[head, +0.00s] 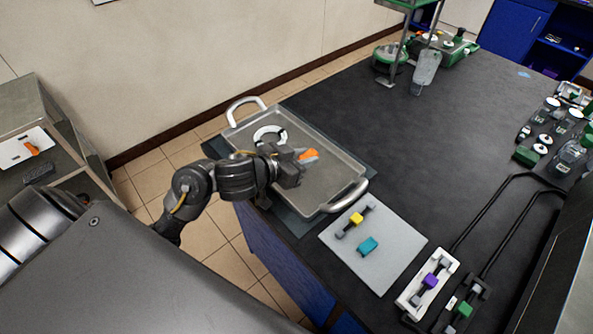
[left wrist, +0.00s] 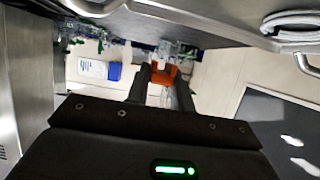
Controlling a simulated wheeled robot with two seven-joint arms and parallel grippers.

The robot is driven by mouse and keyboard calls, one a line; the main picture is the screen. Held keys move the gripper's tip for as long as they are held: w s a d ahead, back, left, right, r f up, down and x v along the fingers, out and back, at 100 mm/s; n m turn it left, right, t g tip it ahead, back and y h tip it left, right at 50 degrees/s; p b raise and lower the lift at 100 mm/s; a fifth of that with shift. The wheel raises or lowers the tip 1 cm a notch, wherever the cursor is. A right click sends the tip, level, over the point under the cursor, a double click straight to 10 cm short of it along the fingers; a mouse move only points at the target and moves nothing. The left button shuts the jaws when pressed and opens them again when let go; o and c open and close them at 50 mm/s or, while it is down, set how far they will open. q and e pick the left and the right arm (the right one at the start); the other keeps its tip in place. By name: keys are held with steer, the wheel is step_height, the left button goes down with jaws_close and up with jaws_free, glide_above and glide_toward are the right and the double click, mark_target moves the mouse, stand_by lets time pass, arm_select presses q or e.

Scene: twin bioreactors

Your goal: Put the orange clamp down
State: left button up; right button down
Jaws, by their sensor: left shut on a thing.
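The orange clamp (head: 308,155) shows at the tip of my left gripper (head: 299,160), over the metal tray. In the left wrist view the orange clamp (left wrist: 162,77) sits between the two dark fingers of my left gripper (left wrist: 163,84), which is shut on it. The gripper hides part of the clamp, and I cannot tell how high it is above the tray floor. My right gripper is not in view.
The tray (head: 342,196) has raised handles and holds a white ring (head: 270,134). A grey mat (head: 388,262) with yellow and teal clamps lies nearby. White and black holders bear purple (head: 430,281) and green (head: 464,310) clamps. The dark tabletop (head: 440,135) is clear in its middle.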

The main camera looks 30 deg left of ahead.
mark_target(299, 159)
arm_select(q)
steer(key=w+f, duration=0.1)
steer(key=a+f+b, duration=0.1)
steer(key=f, duration=0.1)
steer(key=w+a+f+b, duration=0.1)
steer(key=shift+w+a+f, duration=0.2)
steer(key=shift+w+a, duration=0.05)
steer(key=shift+w, duration=0.05)
steer(key=shift+w+a+f, duration=0.15)
steer(key=shift+w+f, duration=0.1)
steer(key=shift+w+a+f, duration=0.1)
steer(key=shift+a, duration=0.05)
steer(key=shift+a+f, duration=0.1)
steer(key=shift+f, duration=0.1)
steer(key=f, duration=0.1)
steer(key=f+b, duration=0.1)
steer(key=f, duration=0.1)
steer(key=shift+w+a+f, duration=0.2)
steer(key=shift+w+f, duration=0.05)
steer(key=shift+f, duration=0.05)
steer(key=shift+f+b, duration=0.4)
steer(key=shift+f, duration=0.1)
steer(key=shift+s, duration=0.1)
